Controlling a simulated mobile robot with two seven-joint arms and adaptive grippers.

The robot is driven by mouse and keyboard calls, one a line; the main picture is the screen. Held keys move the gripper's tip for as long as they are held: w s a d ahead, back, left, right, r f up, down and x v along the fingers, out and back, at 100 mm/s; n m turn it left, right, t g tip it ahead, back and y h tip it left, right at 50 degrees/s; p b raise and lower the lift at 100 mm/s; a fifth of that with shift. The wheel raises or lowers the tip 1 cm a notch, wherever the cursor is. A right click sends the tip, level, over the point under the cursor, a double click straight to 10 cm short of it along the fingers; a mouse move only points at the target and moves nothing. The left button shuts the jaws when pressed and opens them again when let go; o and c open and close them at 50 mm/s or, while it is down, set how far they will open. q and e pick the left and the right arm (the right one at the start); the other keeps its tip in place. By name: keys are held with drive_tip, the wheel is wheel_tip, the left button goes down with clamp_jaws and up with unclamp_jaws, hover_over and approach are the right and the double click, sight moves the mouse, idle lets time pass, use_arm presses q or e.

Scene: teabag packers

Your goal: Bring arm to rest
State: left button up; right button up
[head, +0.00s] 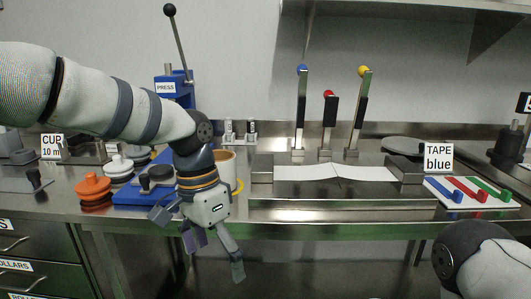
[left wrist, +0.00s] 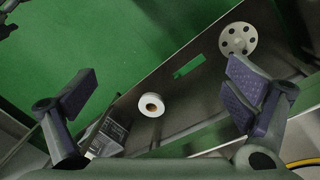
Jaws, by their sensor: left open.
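My left gripper (head: 213,252) hangs at the front edge of the steel counter (head: 285,213), pointing down. Its fingers are spread and nothing is between them. In the left wrist view my left gripper (left wrist: 163,92) also shows two purple-padded fingers wide apart, over a green floor and a metal surface. A part of my right arm shows at the bottom right of the head view; its gripper is out of the picture.
A white roll (left wrist: 151,105) and holed disc (left wrist: 238,40) show below.

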use_arm(q)
drive_tip(key=s+a+f+n+g+h, duration=0.1)
drive_tip(key=s+f+n, duration=0.2)
drive_tip(key=s+f, duration=0.85)
drive_tip(key=s+a+f+n+h, duration=0.1)
drive_tip(key=s+a+f+n, duration=0.1)
drive_tip(key=s+f, duration=0.95)
drive_tip(key=s+a+f+n+y, duration=0.1)
drive_tip(key=s+a+f+n, duration=0.1)
drive_tip(key=s+a, duration=0.3)
drive_tip(key=s+a+f+n+y, duration=0.2)
drive_tip(key=s+a, duration=0.3)
drive_tip(key=s, duration=0.4)
drive_tip(key=shift+s+a+f, duration=0.2)
drive_tip(key=shift+a+f, duration=0.15)
drive_tip(key=shift+f, duration=0.55)
